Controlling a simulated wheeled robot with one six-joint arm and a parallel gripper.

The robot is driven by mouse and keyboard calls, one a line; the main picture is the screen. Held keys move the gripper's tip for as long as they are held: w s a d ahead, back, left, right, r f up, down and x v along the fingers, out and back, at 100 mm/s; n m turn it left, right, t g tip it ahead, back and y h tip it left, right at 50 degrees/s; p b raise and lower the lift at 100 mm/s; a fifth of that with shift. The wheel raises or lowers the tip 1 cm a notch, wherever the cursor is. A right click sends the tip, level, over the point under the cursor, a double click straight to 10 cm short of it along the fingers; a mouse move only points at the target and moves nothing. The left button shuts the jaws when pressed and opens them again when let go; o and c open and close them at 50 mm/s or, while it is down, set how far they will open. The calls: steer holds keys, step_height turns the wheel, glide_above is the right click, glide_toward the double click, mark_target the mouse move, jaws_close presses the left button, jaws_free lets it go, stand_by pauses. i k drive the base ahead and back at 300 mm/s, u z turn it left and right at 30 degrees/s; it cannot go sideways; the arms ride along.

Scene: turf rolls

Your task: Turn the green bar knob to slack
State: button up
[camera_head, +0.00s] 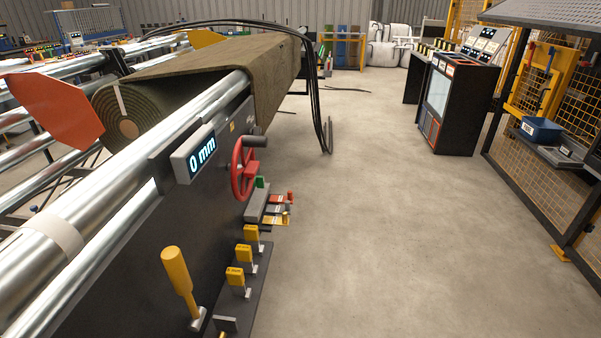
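A small green knob (260,182) shows on the side of the roll machine, just right of the red handwheel (237,172). It is small and seen at an angle, so its pointing direction and any label cannot be made out. It sits above a grey block (257,204) with small coloured tags and levers beside it. My gripper is not in view.
A display (194,156) on the machine reads "0 mm". A yellow-handled lever (179,283) and several yellow switches (243,254) stick out nearer me. Dark cables (318,110) hang past the turf (240,62). The concrete floor (390,220) to the right is clear.

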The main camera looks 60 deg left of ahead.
mark_target(258, 182)
steer(key=i, duration=0.4)
steer(key=u, duration=1.4)
steer(key=i, duration=2.7)
steer(key=u, duration=4.4)
steer(key=k, duration=0.4)
steer(key=z, duration=0.15)
